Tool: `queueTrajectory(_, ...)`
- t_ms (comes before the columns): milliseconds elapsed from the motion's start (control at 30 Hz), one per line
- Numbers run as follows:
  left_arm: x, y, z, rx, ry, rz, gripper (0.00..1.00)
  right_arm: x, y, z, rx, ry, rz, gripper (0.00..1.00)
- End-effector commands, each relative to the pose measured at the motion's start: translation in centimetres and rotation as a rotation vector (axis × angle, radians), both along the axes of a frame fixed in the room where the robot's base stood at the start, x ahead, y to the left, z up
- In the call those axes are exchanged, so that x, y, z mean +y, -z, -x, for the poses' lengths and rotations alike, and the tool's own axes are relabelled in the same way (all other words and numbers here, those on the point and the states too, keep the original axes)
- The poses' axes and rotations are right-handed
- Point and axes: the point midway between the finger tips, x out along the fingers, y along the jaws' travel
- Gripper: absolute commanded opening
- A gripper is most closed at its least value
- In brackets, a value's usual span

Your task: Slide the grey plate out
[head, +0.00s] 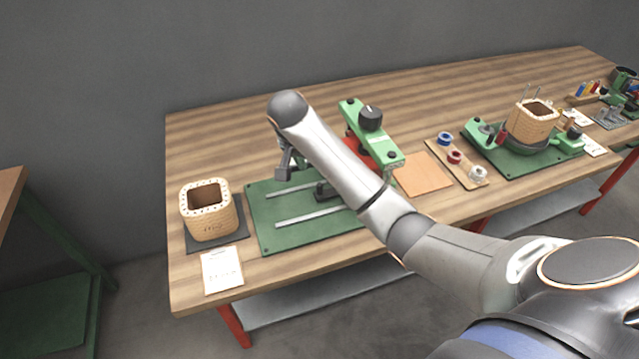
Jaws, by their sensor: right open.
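A dark grey plate (232,237) lies flat on the table at the left, under a tan coil (211,225) with an open square middle and a row of holes along its top rim. Only the plate's edges show around the coil. My right gripper (284,173) hangs over the back left part of a green base plate, to the right of the coil and apart from it. It is open, small in view and partly hidden by my arm. I see nothing between its fingers. My left gripper is out of view.
The green base plate (264,238) carries two pale rails and a green arm with a black knob (370,117). A white card (221,271) lies in front of the coil. An orange-brown sheet (423,175) and a spool tray (478,183) lie right. The back left tabletop is clear.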

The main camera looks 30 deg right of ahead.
Motion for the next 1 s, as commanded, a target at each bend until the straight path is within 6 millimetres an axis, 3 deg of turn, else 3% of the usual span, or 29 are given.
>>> queueTrajectory(300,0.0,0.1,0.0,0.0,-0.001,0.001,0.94,-2.3,6.2,-1.2,0.005,0.0,0.002,0.49)
queueTrajectory(500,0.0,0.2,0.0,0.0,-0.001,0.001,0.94,-3.1,8.7,-1.8,0.001,0.0,0.002,0.49)
queueTrajectory(933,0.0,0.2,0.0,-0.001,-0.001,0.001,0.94,-3.4,9.6,-2.0,-0.001,-0.002,0.001,0.49)
queueTrajectory(1000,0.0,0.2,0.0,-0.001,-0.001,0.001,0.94,-3.4,9.5,-2.0,-0.001,-0.002,0.001,0.43)
